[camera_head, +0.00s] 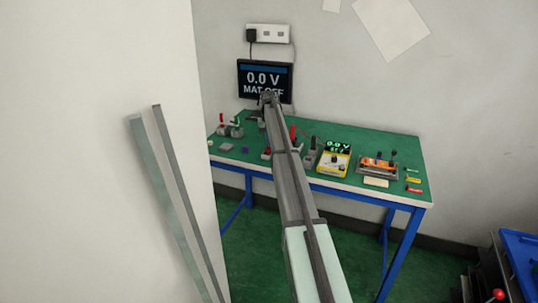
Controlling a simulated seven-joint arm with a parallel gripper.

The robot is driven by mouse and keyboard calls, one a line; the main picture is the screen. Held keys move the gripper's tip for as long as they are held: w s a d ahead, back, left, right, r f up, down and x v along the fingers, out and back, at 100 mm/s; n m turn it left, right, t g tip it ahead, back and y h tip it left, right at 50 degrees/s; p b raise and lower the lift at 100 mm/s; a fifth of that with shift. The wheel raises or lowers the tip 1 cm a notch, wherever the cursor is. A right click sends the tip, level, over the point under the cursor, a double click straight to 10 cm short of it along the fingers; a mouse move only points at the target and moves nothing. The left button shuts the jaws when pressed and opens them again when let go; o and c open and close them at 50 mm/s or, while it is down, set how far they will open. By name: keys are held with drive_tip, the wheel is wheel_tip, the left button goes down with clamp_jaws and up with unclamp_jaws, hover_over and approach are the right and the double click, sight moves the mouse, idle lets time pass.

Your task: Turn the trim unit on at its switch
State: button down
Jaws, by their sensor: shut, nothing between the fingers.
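My gripper (268,97) is at the far end of my outstretched arm, in front of the lower part of the monitor. It is small in this view, shut and empty. A yellow unit (334,162) with a lit green readout of 0.0 V stands on the green bench, right of my arm. No label marks the trim unit, and I cannot make out its switch. Several lever fixtures stand on the bench: red-handled ones (222,119) at the left, a red lever (293,135) beside my arm, and a dark-handled one (311,148). My arm hides part of the bench.
A wall monitor (265,79) reads 0.0 V, MAT OFF. A grey fixture with orange parts (377,166) and small coloured pieces (413,180) sit at the bench's right. The green bench top (390,148) has bare room at its back right. A white wall fills the left.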

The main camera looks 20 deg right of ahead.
drive_tip(key=shift+f, duration=0.7)
idle(0.6)
drive_tip(key=shift+r, duration=0.1)
drive_tip(key=shift+r, duration=3.4)
